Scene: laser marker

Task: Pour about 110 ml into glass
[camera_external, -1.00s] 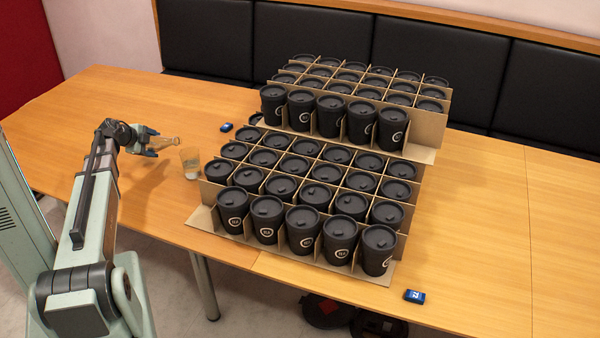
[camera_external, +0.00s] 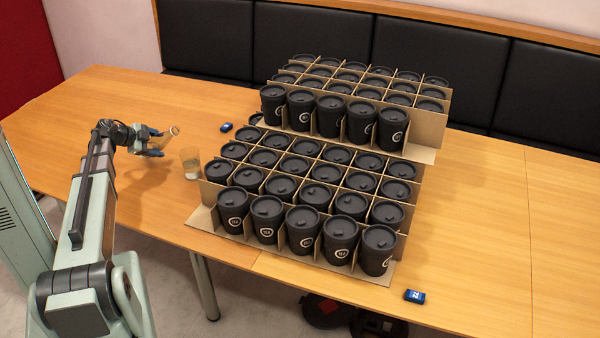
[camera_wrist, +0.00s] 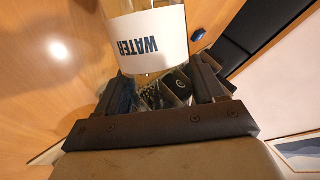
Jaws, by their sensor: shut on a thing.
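My gripper (camera_external: 154,142) is shut on a clear bottle (camera_external: 168,137), held above the table at the left. In the external view the bottle is tilted, with its narrow end up and to the right. In the wrist view the bottle's white label (camera_wrist: 147,38) reads "WATER", between the jaws of my gripper (camera_wrist: 165,85). The glass (camera_external: 190,163) stands upright on the table, to the right of and below the bottle in the picture, apart from it. Some liquid shows low in the glass. The liquid level in the bottle is too small to tell.
Cardboard dividers (camera_external: 212,218) with many black lidded cups stand just right of the glass. A small blue device (camera_external: 227,127) lies behind the glass, and another (camera_external: 415,296) near the front edge. The table (camera_external: 90,110) is clear at the left.

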